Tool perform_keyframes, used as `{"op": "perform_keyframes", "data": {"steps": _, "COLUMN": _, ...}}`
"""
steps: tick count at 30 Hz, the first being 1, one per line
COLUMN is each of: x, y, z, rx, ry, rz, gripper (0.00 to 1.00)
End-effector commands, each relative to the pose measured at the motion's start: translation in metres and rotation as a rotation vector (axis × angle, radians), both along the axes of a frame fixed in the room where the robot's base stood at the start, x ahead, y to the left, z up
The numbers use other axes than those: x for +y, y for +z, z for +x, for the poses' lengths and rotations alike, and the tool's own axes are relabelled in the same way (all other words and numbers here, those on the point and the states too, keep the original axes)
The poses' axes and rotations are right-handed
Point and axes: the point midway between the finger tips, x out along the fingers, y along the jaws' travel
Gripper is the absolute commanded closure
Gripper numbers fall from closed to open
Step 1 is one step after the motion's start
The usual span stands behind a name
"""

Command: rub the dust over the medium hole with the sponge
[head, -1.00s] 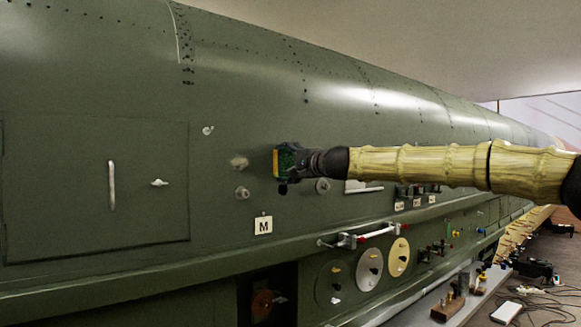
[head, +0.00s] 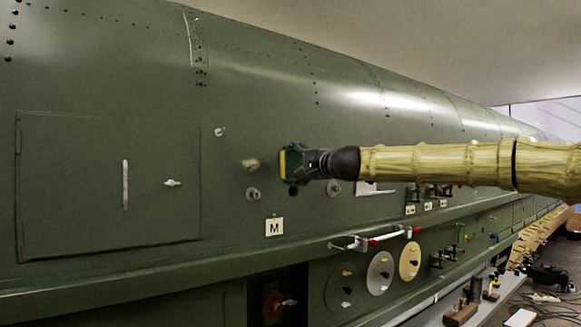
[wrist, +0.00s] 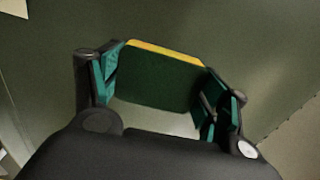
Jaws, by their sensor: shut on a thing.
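My gripper (head: 291,164) is shut on the sponge (head: 284,163), which has a yellow layer and a dark green layer. In the wrist view the sponge (wrist: 158,78) sits between the two teal-padded fingers of my gripper (wrist: 165,85). A pale tan dust patch (head: 250,165) is on the green fuselage wall, just left of the sponge in the head view. The sponge's yellow side faces left, towards the dust patch, with a visible gap between them in the picture. I cannot tell whether the sponge touches the wall. The medium hole itself does not show clearly.
A label M (head: 274,227) is on the wall below. Metal knobs (head: 253,194) and (head: 334,188) protrude near the patch. A hatch (head: 108,185) with a handle is at left. A red and white bar (head: 375,238) and round discs (head: 380,273) are lower right.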

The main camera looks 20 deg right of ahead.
Motion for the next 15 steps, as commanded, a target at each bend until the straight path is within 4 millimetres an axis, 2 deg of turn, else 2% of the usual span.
{"op": "perform_keyframes", "data": {"steps": 15, "x": -0.013, "y": 0.000, "z": -0.034, "rx": 0.000, "ry": -0.001, "rz": 0.000, "gripper": 0.44}}
